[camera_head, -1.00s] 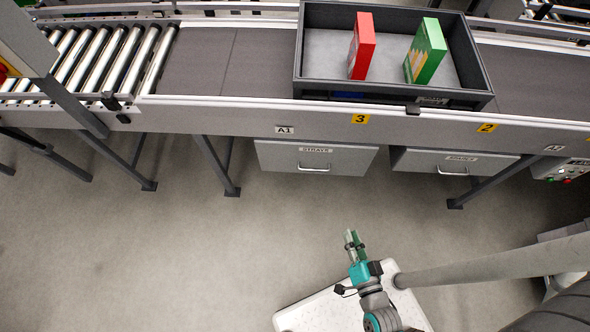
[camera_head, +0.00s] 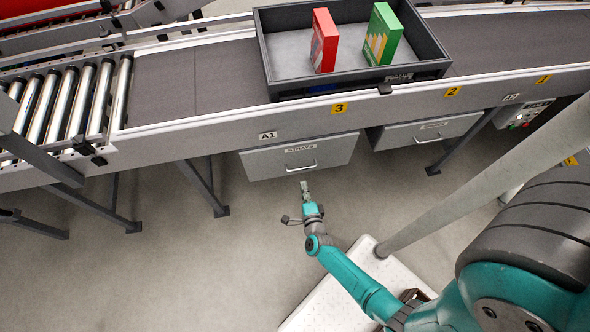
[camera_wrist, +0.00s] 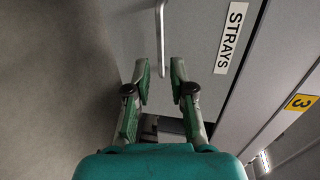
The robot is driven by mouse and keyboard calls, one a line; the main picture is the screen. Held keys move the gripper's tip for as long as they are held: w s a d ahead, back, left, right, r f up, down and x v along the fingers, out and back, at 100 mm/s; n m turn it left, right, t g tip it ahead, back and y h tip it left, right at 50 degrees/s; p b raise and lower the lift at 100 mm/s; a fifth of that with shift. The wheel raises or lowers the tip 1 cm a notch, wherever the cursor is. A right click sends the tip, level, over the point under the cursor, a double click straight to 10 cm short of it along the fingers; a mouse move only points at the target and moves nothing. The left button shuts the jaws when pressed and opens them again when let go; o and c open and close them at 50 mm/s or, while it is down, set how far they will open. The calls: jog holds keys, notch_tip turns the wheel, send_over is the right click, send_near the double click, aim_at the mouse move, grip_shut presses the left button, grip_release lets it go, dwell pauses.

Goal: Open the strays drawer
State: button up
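The strays drawer (camera_head: 266,164) is a grey front under the conveyor, labelled STRAYS, and looks shut. Its silver bar handle (camera_head: 301,167) is on the lower part of the front. My gripper (camera_head: 304,184) is just in front of and below the handle in the head view. The handle (camera_wrist: 161,38) runs lengthwise ahead of the fingertips, in line with the gap. The STRAYS label (camera_wrist: 231,38) is to the right of the fingers.
A second grey drawer (camera_head: 395,137) hangs to the right under the conveyor. A dark tray (camera_head: 360,84) with a red box (camera_head: 324,42) and a green box (camera_head: 383,36) sits on the conveyor above. Conveyor legs (camera_head: 204,189) stand to the left. The floor in front is clear.

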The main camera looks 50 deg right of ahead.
aim_at(299, 169)
jog(key=x, duration=1)
grip_shut()
